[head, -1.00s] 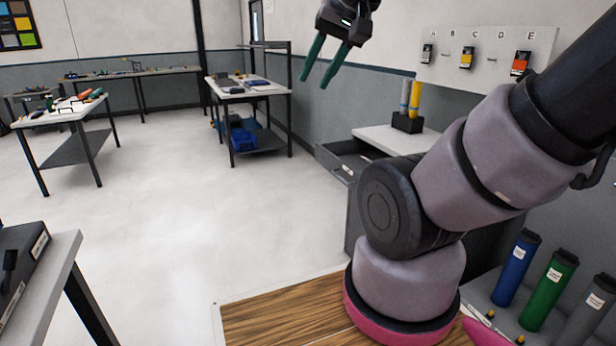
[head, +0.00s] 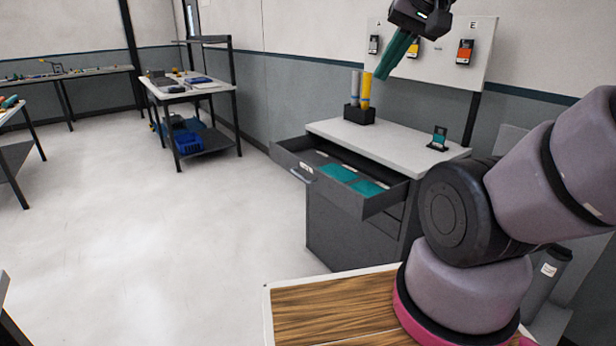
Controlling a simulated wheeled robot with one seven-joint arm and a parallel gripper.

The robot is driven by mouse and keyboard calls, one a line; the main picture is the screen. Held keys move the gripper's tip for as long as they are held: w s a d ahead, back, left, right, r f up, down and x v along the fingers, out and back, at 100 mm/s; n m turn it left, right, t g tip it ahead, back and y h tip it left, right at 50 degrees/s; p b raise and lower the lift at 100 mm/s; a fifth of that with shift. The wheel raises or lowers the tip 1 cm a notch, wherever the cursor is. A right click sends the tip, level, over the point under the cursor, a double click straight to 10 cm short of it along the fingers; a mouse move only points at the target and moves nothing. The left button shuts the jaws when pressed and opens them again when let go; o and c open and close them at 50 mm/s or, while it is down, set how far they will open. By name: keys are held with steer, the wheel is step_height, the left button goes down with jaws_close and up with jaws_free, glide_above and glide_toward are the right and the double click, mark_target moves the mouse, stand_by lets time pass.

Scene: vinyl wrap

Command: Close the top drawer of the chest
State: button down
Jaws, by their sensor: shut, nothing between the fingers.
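The chest (head: 345,232) is a dark grey cabinet with a light top (head: 395,137), standing against the wall right of centre. Its top drawer (head: 345,193) is pulled out, and teal items (head: 338,172) lie inside it. The lower drawers look shut, though my arm hides part of the chest's right side. My gripper (head: 393,60) is at the top of the picture, high above the chest and apart from it. Its teal fingers are together and hold nothing.
A black holder (head: 359,115) with a grey and a yellow roll stands on the chest top, with a small teal card stand (head: 438,139) to the right. A wall panel (head: 480,60) hangs behind. The floor (head: 200,260) left of the chest is clear.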

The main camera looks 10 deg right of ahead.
steer(key=w+d+f+n+g+h, duration=0.1)
steer(key=w+f+n+g+h, duration=0.1)
steer(key=w+f+n, duration=0.8)
steer(key=w+f+n+g+h, duration=0.2)
steer(key=w+f+n, duration=0.3)
steer(key=w, duration=0.8)
steer(key=w+a+f+n+h, duration=0.1)
steer(key=w+f+n, duration=0.25)
steer(key=f, duration=0.45)
steer(key=w+a+f+n+g, duration=0.1)
steer(key=w+f+n, duration=0.25)
steer(key=f, duration=0.45)
steer(key=w+a+f+n+h, duration=0.1)
steer(key=w+a+f+n, duration=0.1)
steer(key=f+n, duration=0.45)
steer(key=shift+m, duration=0.75)
steer(key=x, duration=0.4)
steer(key=d+x, duration=0.1)
steer(key=x, duration=0.4)
steer(key=w+d+r+x, duration=0.1)
steer(key=x, duration=0.3)
steer(key=shift+f, duration=0.2)
steer(key=shift+w+d, duration=0.2)
steer(key=shift+d, duration=0.2)
steer(key=shift+d, duration=0.1)
